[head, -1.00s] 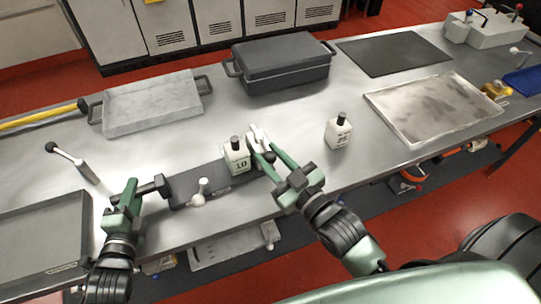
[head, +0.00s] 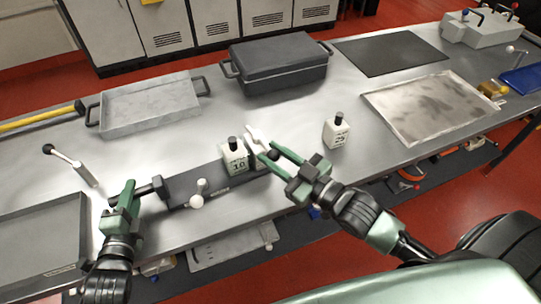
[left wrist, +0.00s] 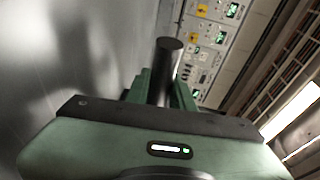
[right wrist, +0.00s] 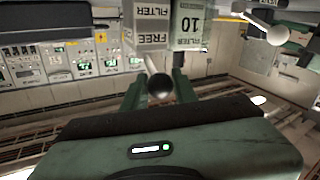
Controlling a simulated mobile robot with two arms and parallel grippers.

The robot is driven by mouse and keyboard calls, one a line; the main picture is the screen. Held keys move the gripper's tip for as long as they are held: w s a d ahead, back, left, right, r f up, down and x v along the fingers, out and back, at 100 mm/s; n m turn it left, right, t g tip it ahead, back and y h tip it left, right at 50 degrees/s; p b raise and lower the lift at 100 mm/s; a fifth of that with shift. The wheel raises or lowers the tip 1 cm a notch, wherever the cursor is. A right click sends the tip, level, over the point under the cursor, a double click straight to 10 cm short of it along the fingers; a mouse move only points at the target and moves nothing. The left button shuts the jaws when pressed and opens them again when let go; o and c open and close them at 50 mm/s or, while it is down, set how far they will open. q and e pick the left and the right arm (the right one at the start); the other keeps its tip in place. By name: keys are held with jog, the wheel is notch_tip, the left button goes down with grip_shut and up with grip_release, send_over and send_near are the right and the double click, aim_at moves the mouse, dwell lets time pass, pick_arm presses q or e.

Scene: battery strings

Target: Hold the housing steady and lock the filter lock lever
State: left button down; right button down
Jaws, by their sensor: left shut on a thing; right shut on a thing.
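The housing (head: 222,190) is a long dark block near the table's front edge. A white filter marked 10 (head: 235,158) with a black cap stands upright at it. My left gripper (head: 130,193) is shut on the housing's dark handle (head: 155,187) at its left end; the left wrist view shows the dark cylinder (left wrist: 166,70) between the fingers. A pale lever (head: 256,137) with a dark ball knob (head: 273,155) is at the housing's right end. My right gripper (head: 270,152) is shut on this knob, also seen between the fingers in the right wrist view (right wrist: 160,86).
A second white filter, marked 25 (head: 336,131), stands to the right. A white ball-ended lever (head: 197,201) sticks out at the housing's front.

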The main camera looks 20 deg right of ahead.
jog(key=w+d+n+g+y, duration=0.4)
jog(key=d+n+g+y, duration=0.2)
jog(key=n+g+y, duration=0.3)
jog(key=shift+n+g+y, duration=0.3)
jog(key=shift+n+g, duration=0.1)
jog(key=shift+g, duration=0.9)
jog(key=c, duration=1.1)
grip_release()
notch_tip(320, 180, up, 10)
jog(key=shift+s, duration=0.15)
